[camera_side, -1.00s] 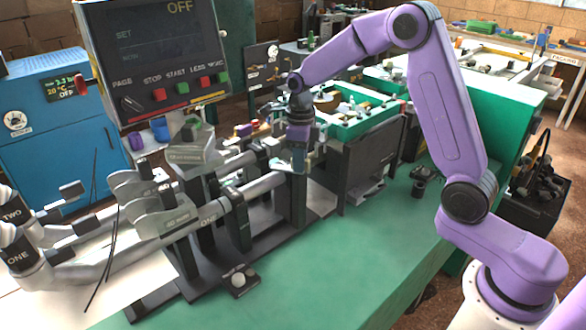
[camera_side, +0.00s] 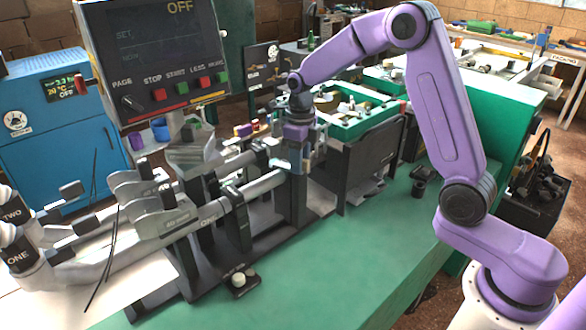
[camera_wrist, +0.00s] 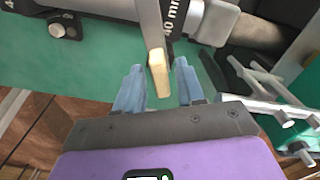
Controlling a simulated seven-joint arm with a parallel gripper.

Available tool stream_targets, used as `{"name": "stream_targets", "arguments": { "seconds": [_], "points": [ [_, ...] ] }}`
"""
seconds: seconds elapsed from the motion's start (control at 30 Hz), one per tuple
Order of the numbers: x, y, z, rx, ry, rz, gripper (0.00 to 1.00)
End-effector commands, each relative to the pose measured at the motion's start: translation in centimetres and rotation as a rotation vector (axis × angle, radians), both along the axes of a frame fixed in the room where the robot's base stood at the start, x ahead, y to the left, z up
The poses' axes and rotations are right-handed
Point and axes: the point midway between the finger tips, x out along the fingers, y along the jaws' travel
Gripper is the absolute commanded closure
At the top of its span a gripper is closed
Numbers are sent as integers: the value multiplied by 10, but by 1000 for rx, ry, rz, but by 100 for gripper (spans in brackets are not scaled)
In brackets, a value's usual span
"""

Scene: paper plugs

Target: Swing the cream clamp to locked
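The cream clamp (camera_wrist: 159,74) shows in the wrist view as a cream tip on a flat grey lever. It lies between the two blue fingers of my gripper (camera_wrist: 160,84), with a gap visible on both sides. The gripper is open and appears not to grip it. In the side view my gripper (camera_side: 299,160) is beside the dark post at the right end of the tube rig. The clamp cannot be made out clearly there. Its pivot is not clear in either view.
A grey tube (camera_side: 262,186) runs through black posts on the rig. A small block with a pale knob (camera_side: 239,280) sits at the bench's front. A pale metal rack (camera_wrist: 268,92) lies close right of the fingers in the wrist view. The green bench top (camera_side: 375,235) is clear at the front right.

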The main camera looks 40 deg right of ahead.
Motion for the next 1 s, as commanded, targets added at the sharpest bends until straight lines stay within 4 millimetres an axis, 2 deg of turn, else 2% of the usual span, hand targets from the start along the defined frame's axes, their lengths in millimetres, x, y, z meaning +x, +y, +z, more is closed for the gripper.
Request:
{"name": "stream_targets", "arguments": {
  "seconds": [0.27, 1.0],
  "points": [
    [0, 0, 2, 0, -1, 0, 62],
    [1, 0, 51, 0, -2, 1, 62]
  ]
}}
